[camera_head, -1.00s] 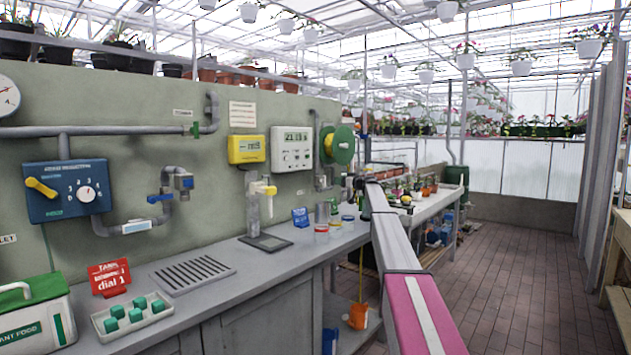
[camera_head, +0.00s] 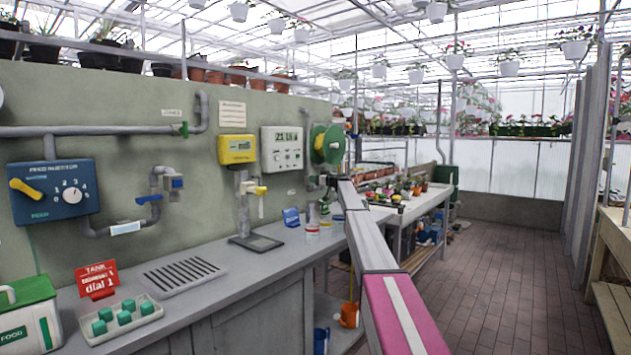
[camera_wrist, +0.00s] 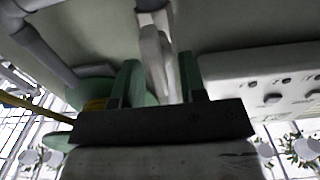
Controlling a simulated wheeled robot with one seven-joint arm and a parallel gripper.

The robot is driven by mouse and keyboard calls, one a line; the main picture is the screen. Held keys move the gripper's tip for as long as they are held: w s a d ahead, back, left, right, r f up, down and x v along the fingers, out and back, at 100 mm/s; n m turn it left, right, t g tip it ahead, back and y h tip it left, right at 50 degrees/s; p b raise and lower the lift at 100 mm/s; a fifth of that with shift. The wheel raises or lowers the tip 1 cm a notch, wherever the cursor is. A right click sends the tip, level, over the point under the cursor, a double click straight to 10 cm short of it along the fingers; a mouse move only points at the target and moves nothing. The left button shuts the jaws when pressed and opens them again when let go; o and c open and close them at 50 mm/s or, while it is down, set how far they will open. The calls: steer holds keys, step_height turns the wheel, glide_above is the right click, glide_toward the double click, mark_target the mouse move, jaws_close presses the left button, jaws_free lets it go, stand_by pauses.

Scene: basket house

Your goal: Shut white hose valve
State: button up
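In the wrist view, a pale, narrow bar (camera_wrist: 154,50), which looks like the white valve lever, runs between the two fingers of my gripper (camera_wrist: 158,62). The fingers stand apart on either side of it; I see no clear squeeze on it. The bar's upper end meets a grey fitting on the wall pipe. In the head view, my arm reaches to the wall by the green hose reel (camera_head: 327,144), and my gripper and the valve are too small and covered to make out there.
A white control box (camera_head: 282,148) with knobs hangs close beside my gripper; it also shows in the wrist view (camera_wrist: 250,85). A grey pipe (camera_wrist: 35,45) runs nearby. The bench (camera_head: 215,295) below holds a tap, a blue sign and jars. The brick floor (camera_head: 490,280) at right is clear.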

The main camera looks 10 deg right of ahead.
steer(key=c, duration=0.6)
steer(key=shift+m, duration=0.4)
steer(key=m, duration=0.5)
steer(key=f+m, duration=0.1)
steer(key=m, duration=0.5)
steer(key=w+d+m, duration=0.1)
steer(key=m, duration=0.4)
steer(key=shift+f+m, duration=0.3)
steer(key=shift+m, duration=0.4)
steer(key=o, duration=0.6)
